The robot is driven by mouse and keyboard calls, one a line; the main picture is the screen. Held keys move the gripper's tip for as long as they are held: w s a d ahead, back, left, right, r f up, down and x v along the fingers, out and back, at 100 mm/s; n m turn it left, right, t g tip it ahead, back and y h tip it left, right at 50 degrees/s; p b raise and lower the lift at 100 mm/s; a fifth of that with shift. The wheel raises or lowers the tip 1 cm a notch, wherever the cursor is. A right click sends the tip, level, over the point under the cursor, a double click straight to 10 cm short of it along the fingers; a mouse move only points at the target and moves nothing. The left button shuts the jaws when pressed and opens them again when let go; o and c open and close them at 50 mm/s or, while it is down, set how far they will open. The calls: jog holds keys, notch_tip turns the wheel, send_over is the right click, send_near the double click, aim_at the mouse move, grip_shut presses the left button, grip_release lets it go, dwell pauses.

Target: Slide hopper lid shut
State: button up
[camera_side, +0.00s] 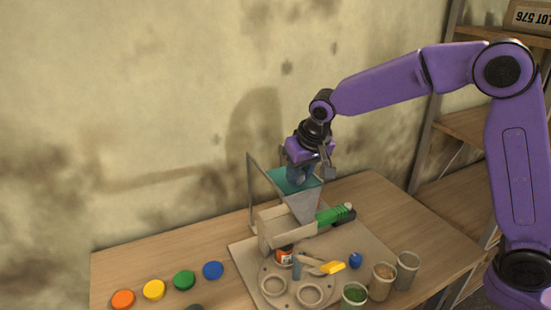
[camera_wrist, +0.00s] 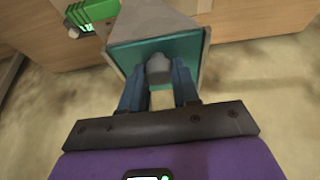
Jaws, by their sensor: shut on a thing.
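The hopper (camera_side: 306,207) is a grey funnel held on a frame above the bucket elevator. Its teal lid (camera_side: 284,180) lies across the top, and in the wrist view the lid (camera_wrist: 189,52) covers much of the hopper (camera_wrist: 150,22). A grey knob (camera_wrist: 158,70) stands at the lid's edge nearest the wrist camera. My gripper (camera_wrist: 158,80) has its blue fingers on both sides of the knob and is shut on it. In the side view my gripper (camera_side: 300,177) comes down on the lid from above and hides the knob.
A green-ended elevator housing (camera_side: 335,214) lies below the hopper. Several cups, including one with green contents (camera_side: 355,294), stand at the front right. A small orange-labelled jar (camera_side: 284,256) and a yellow piece (camera_side: 333,267) sit on the board. Coloured discs, one blue (camera_side: 213,270), lie at left.

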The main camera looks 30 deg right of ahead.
jog(key=o, duration=0.8)
jog(key=shift+a+f, duration=0.1)
jog(key=shift+v, duration=3.05)
jog(key=shift+r, duration=3.05)
